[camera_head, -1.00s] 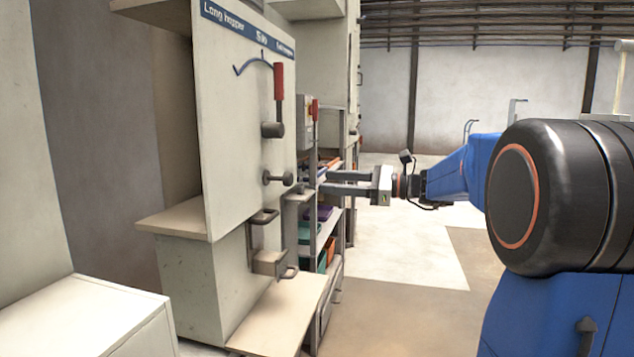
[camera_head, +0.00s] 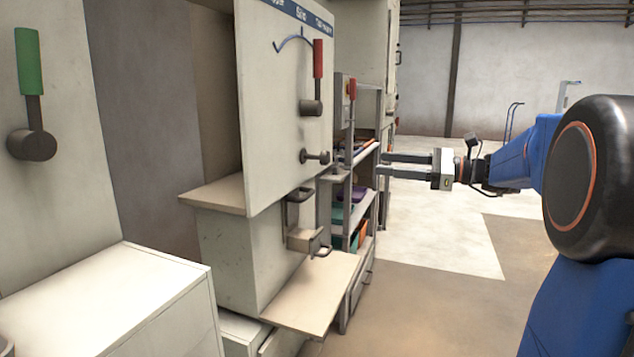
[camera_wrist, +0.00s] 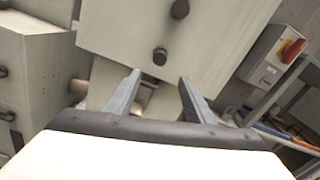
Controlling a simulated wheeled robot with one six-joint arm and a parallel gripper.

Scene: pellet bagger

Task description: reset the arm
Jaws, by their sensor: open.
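My gripper (camera_head: 382,165) is open and empty, with its two grey fingers pointing left in the head view. It is held in the air to the right of the hopper panel (camera_head: 275,130), clear of the panel's knob (camera_head: 318,157) and its red-handled lever (camera_head: 317,75). In the wrist view, the gripper (camera_wrist: 160,80) shows both fingers spread apart, with nothing between them. The pale panel (camera_wrist: 180,30) with dark knobs lies beyond the fingertips.
A shelf rack (camera_head: 365,205) with coloured bins stands behind the gripper's fingers. A pale ledge (camera_head: 315,290) juts out below the panel. A green-handled lever (camera_head: 28,90) is at the far left. The floor (camera_head: 440,230) below the arm is open.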

